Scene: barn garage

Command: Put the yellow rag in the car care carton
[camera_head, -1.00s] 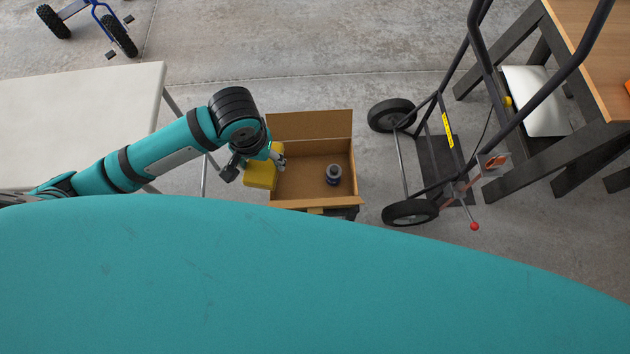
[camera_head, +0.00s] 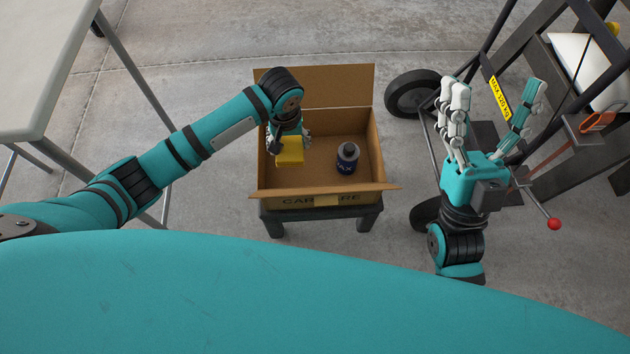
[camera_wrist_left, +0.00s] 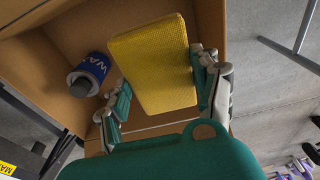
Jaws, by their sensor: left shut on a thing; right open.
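The yellow rag (camera_head: 290,151) is a folded yellow block held in my left gripper (camera_head: 288,140), over the left part of the open car care carton (camera_head: 318,196). In the left wrist view the rag (camera_wrist_left: 153,62) sits between the two fingers of my left gripper (camera_wrist_left: 160,95), with carton walls around it. I cannot tell if the rag touches the carton floor. A dark bottle with a blue label (camera_head: 347,158) stands in the carton to the right of the rag; the left wrist view shows it marked WAX (camera_wrist_left: 88,74). My right gripper (camera_head: 495,105) is open and empty, right of the carton.
The carton stands on a low dark stool (camera_head: 275,216) with its flaps open. A black hand truck (camera_head: 415,92) stands on the right, behind my right gripper. A pale table (camera_head: 60,60) is at the upper left. Bare concrete floor shows between them.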

